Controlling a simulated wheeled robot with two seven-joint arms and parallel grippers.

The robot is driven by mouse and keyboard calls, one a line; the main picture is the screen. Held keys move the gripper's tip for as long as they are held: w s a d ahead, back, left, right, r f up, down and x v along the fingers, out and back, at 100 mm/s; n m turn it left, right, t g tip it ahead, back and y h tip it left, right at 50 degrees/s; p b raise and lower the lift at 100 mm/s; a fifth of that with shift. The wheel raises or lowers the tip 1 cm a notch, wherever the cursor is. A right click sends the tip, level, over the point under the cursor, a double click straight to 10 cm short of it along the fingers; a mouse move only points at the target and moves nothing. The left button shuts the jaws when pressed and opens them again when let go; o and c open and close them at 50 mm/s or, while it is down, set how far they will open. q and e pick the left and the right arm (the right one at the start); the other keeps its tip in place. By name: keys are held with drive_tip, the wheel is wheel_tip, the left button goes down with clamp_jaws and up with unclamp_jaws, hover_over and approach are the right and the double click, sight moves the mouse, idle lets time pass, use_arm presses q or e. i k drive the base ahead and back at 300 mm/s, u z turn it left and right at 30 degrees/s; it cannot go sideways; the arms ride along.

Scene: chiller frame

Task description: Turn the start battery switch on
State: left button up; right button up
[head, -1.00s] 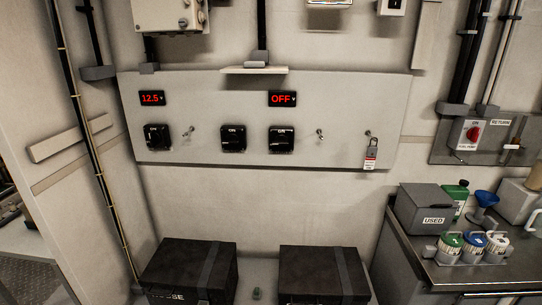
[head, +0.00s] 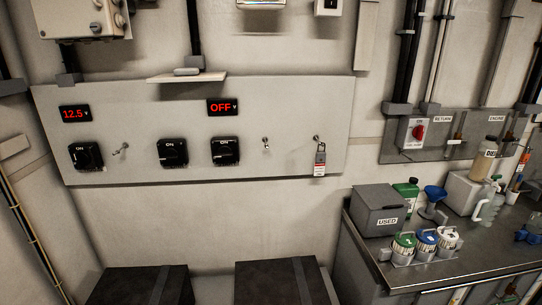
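A pale switch panel (head: 200,160) is on the wall at the left and centre of the head view. It carries three black rotary switches: a left one (head: 86,156), a middle one (head: 173,153) and a right one (head: 225,151). "ON" shows at the top of the switches; I cannot read which one is the start battery switch. A red display (head: 75,114) at the left reads 12.5 V. Another display (head: 222,107) above the right switch reads OFF. Neither of my grippers is in view.
A padlock with a tag (head: 319,160) hangs at the panel's right. Two dark boxes (head: 140,285) (head: 280,283) stand below. A bench (head: 440,275) at the right holds a grey USED box (head: 378,210) and several capped containers. A red knob (head: 419,132) is on the wall.

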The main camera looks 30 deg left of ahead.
sight(225, 152)
drive_tip(key=z, duration=0.05)
drive_tip(key=i, duration=0.9)
drive_tip(key=u, duration=0.7)
